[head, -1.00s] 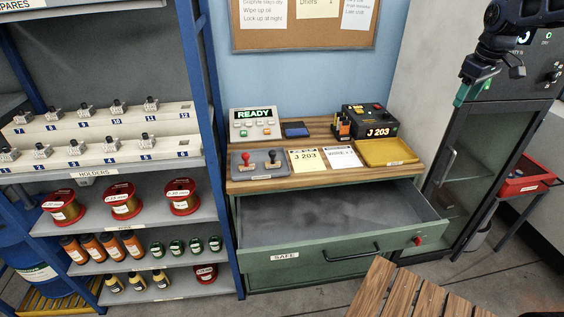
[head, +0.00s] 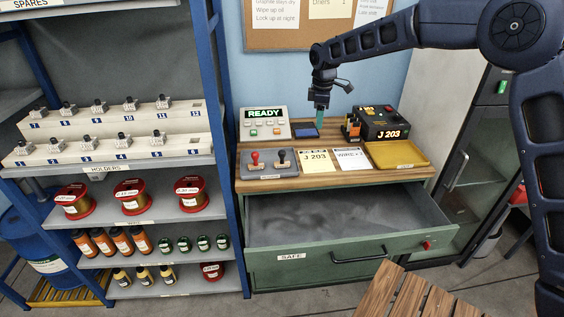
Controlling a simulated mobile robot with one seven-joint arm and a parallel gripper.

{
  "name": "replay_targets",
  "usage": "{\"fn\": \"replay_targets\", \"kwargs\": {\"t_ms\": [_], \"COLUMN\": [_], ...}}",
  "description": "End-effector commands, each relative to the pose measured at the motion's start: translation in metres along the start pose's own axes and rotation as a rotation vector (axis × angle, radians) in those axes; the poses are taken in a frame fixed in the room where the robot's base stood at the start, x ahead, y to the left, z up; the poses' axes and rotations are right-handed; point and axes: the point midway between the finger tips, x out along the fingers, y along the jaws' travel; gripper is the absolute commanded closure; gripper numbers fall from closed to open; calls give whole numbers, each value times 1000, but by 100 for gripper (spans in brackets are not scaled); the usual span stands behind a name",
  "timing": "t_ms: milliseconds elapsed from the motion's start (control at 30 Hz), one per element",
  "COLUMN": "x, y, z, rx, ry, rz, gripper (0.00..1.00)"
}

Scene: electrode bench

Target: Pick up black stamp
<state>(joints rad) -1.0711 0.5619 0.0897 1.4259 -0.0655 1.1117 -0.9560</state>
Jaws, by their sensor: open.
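The black stamp (head: 281,158) stands upright on a grey tray (head: 268,171) at the front left of the wooden bench top. A red-handled stamp (head: 255,159) stands just left of it on the same tray. My gripper (head: 319,121) hangs from my arm over the back of the bench, above the blue ink pad, up and to the right of the black stamp. It is open and apart from the stamps. Its fingers look small and teal here, and the gap between them is hard to see.
A READY panel (head: 264,124), a blue pad (head: 305,131) and a J 203 box (head: 385,128) line the back. Two cards (head: 318,161) and a yellow tray (head: 396,155) lie right of the stamps. The safe drawer (head: 340,215) below stands open. A shelf rack (head: 218,150) rises at left.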

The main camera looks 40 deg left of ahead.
Motion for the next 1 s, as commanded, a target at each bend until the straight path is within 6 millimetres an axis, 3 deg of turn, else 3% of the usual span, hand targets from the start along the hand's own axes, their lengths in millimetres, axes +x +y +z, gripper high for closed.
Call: {"fn": "replay_targets", "kwargs": {"t_ms": [33, 100, 200, 333, 500, 1000], "x": [16, 33, 52, 68, 78, 131], "y": [-4, -10, -18, -26, -30, -32], "z": [-27, -56, -90, -117, -127, -126], "rx": [-51, -112, -184, -242, -267, -266], "ry": [-3, -5, -7, -9, -10, -10], "rz": [-11, -21, -32, -41, -45, -46], "gripper": [47, 47, 47, 47, 47, 47]}}
